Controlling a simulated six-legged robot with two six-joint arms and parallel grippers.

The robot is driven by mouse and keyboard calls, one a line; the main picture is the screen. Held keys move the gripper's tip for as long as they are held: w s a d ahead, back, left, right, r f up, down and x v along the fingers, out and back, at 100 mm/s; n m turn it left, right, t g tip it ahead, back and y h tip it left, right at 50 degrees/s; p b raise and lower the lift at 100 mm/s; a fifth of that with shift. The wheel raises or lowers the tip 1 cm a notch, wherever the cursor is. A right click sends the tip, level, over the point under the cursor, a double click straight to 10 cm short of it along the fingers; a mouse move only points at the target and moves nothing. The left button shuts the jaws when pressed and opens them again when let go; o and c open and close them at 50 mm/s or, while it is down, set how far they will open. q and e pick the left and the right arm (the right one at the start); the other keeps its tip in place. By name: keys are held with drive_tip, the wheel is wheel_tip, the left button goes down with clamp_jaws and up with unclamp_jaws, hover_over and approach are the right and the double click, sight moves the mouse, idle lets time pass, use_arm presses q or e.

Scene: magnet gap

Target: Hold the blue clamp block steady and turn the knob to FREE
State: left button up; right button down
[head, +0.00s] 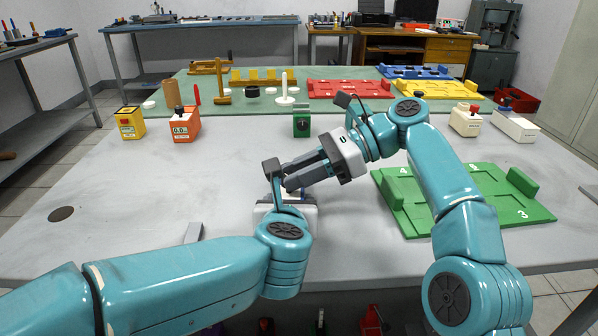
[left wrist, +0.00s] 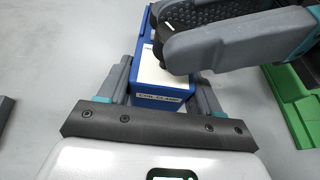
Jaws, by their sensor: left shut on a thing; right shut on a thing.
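The blue clamp block (left wrist: 140,90) shows in the left wrist view, with a white top plate and a label reading COIL CLAMP on its near side. My left gripper (left wrist: 163,88) is shut on it, one finger on each side. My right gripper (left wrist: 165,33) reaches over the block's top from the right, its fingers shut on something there. The knob is hidden by these fingers, so its setting cannot be read. In the head view my left gripper (head: 278,187) and right gripper (head: 289,180) meet near the middle of the table and hide the block.
A small dark green box (head: 301,123) stands behind the grippers. An orange meter (head: 185,124) and a yellow box (head: 130,123) stand at the back left. The table's left part is mostly clear.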

drive_tip(key=c, duration=0.9)
unclamp_jaws()
drive_tip(key=shift+r+m+t, duration=0.15)
drive_tip(key=shift+m+t, duration=0.15)
